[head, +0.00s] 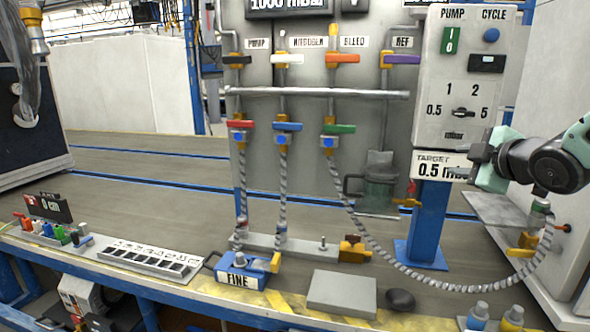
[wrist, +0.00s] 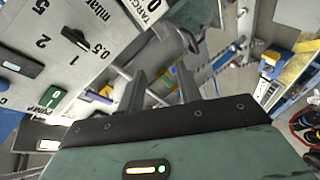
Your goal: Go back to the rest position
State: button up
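My gripper (head: 478,160) is at the right in the head view, held level in front of the lower right of the grey pump control box (head: 432,95). Its fingers point left, near the target sign (head: 438,166). In the wrist view the two grey fingers (wrist: 160,88) stand apart with nothing between them, so the gripper is open and empty. The control box face (wrist: 60,55) fills the upper left of the wrist view, with its black knob and green switch. I cannot tell the exact gap between fingers and box.
A blue post (head: 431,215) stands below the box. A braided hose (head: 400,262) runs from the green-handled valve (head: 340,128) to a fitting (head: 540,207) below my arm. On the bench are a blue FINE block (head: 242,270), a grey plate (head: 342,293) and a labelled tray (head: 150,257).

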jog(key=s+a+f+m+g, duration=0.2)
jog(key=s+a+f+g, duration=0.2)
jog(key=s+a+f, duration=0.4)
jog(key=s+a+f+m+g, duration=0.35)
jog(key=s+a, duration=0.25)
jog(key=a, duration=0.3)
jog(key=s+a+f+g, duration=0.1)
jog(key=s+a+g, duration=0.1)
jog(key=s, duration=0.5)
jog(key=s+a+f+g+h, duration=0.1)
jog(key=s+a+f+g, duration=0.15)
jog(key=s, duration=0.35)
jog(key=s+a+f+g, duration=0.1)
jog(key=s+g, duration=0.1)
jog(key=s, duration=0.5)
notch_tip(320, 180, up, 16)
jog(key=m+p, duration=0.1)
jog(key=p, duration=1.4)
jog(key=shift+w+r+p, duration=0.15)
jog(key=shift+p, duration=0.25)
jog(key=shift+d, duration=0.1)
